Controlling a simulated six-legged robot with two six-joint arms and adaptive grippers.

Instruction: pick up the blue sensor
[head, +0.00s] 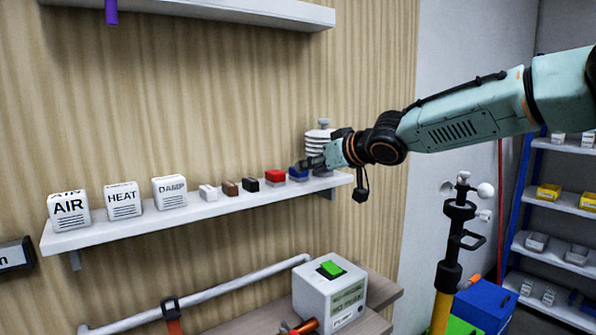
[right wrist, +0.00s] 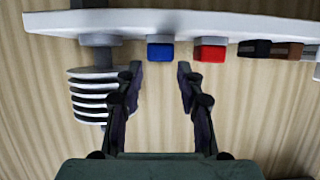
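The blue sensor (head: 298,175) is a small block on the wall shelf, just right of a red block (head: 275,176). In the head view my right gripper (head: 307,164) is at the blue sensor and partly covers it. In the right wrist view the shelf appears upside down, and the blue sensor (right wrist: 160,53) lines up with the gap between the open fingertips of my right gripper (right wrist: 159,72). No contact between fingers and sensor can be seen. My left gripper is not in view.
The shelf (head: 210,209) also holds black (head: 250,184), brown (head: 230,188) and white (head: 208,192) blocks and labelled AIR, HEAT and DAMP boxes. A white ribbed sensor housing (head: 319,140) stands close beside the gripper. A grey device (head: 331,292) is below.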

